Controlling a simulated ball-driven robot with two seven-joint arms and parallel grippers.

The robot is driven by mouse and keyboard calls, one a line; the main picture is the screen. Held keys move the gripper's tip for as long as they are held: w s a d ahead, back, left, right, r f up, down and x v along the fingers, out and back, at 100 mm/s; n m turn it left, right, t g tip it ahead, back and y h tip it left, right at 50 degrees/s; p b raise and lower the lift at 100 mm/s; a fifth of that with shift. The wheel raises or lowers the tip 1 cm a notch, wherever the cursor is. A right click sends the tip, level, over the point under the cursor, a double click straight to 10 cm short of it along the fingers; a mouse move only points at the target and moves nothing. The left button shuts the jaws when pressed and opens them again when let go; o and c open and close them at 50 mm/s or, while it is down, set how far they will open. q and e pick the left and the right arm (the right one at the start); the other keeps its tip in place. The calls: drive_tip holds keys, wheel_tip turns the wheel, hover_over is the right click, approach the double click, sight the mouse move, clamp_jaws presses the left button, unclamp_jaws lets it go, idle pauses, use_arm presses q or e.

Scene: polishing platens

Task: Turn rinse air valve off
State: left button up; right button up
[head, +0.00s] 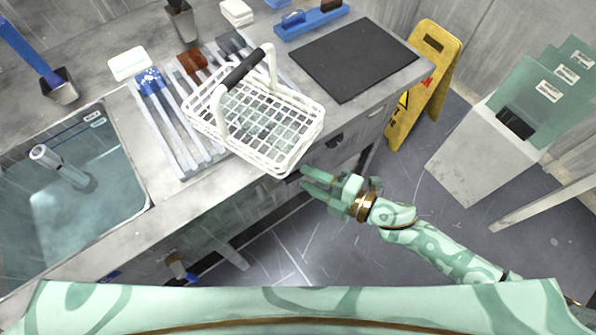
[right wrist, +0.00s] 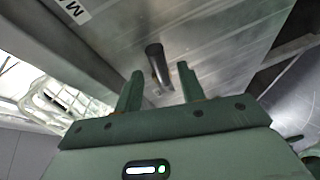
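My right gripper (head: 303,181) is at the front of the counter, just below the white wire basket. In the right wrist view my right gripper (right wrist: 161,85) has its two green fingers apart. A dark cylindrical knob or handle (right wrist: 157,62) sticks out from a metal panel and appears between the fingertips, with no clear contact. I cannot tell whether it is the rinse air valve. In the head view a small brass and blue fitting (head: 177,264) shows low under the sink side; I cannot tell its setting. My left gripper is not in view.
The white basket (head: 310,113) with a black handle overhangs the counter edge. A sink (head: 128,160) lies left. A black mat (head: 355,58) lies on the counter. A yellow floor sign (head: 433,70) and a grey bin (head: 462,160) stand right. The floor between is clear.

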sight(298, 175)
drive_tip(key=shift+x, duration=1.95)
clamp_jaws()
drive_tip(key=shift+b, duration=0.3)
